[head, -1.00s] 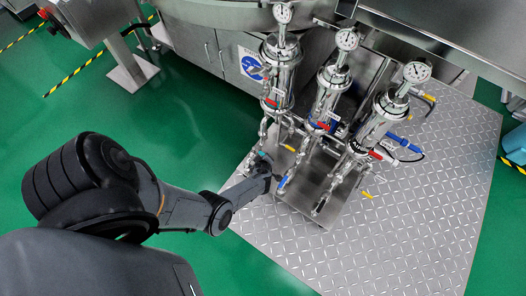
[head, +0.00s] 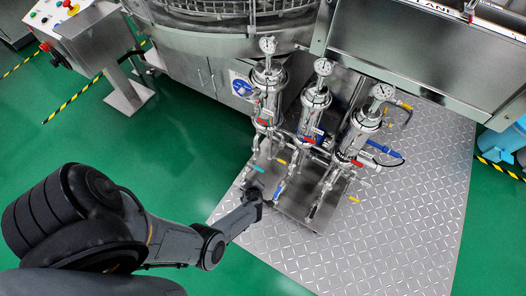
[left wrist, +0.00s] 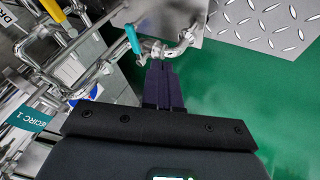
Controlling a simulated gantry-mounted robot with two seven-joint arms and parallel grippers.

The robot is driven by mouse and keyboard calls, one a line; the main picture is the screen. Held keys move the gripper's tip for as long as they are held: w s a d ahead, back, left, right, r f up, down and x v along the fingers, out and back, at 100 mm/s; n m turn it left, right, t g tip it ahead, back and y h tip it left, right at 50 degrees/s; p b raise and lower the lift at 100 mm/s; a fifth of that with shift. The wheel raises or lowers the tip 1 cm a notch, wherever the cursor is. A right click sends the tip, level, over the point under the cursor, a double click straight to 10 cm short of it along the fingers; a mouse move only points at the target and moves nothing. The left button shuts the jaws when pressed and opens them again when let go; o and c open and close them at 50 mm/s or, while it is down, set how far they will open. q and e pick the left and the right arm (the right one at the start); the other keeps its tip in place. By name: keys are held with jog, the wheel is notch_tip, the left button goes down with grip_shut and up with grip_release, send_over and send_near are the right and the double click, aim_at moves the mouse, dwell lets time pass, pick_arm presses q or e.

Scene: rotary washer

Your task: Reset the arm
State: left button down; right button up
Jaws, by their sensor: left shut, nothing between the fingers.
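My left arm comes in from the left in the head view, and its gripper (head: 256,188) is at the lower left of the piping stand. In the left wrist view the left gripper (left wrist: 161,68) is shut and empty, its dark fingers pointing at a small pipe fitting (left wrist: 178,46) with a teal valve handle (left wrist: 133,38). I cannot tell whether the fingertips touch the fitting. The teal handle (head: 257,169) also shows in the head view just above the gripper. My right gripper is not in either view.
Steel filter housings with dial gauges (head: 322,67) stand on a metal base (head: 316,222) over a diamond-plate floor (head: 400,220). The washer (head: 225,40) is behind them. A control panel (head: 70,20) is at upper left. Green floor (head: 120,140) at left is open.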

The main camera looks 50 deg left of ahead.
pick_arm(q)
jog(key=s+a+g+p, duration=0.1)
jog(key=s+a+p, duration=0.1)
jog(key=s, duration=0.6)
jog(key=s+a+r+m+t+y+p, duration=0.1)
jog(key=s+a+r+m+p, duration=0.15)
jog(key=a+r, duration=0.45)
jog(key=w+d+r+m+t+h+p, duration=0.1)
jog(key=w+d+r+m+p, duration=0.15)
jog(key=r, duration=0.35)
jog(key=w+d+r+m+t+h+p, duration=0.1)
jog(key=w+d+r+m, duration=0.15)
jog(key=r, duration=0.45)
jog(key=d+r+m+h+p, duration=0.4)
jog(key=d+r+m, duration=0.6)
jog(key=d+r, duration=1.1)
jog(key=s+r+m+g+h, duration=0.1)
jog(key=s+r+m+g, duration=0.2)
jog(key=s+r+m, duration=0.3)
notch_tip(320, 180, up, 37)
jog(key=w+n+p, duration=0.1)
jog(key=n+p, duration=0.1)
jog(key=p, duration=3.4)
notch_tip(320, 180, down, 71)
jog(key=b, duration=7)
jog(key=shift+d+b, duration=0.35)
jog(key=shift+b, duration=0.05)
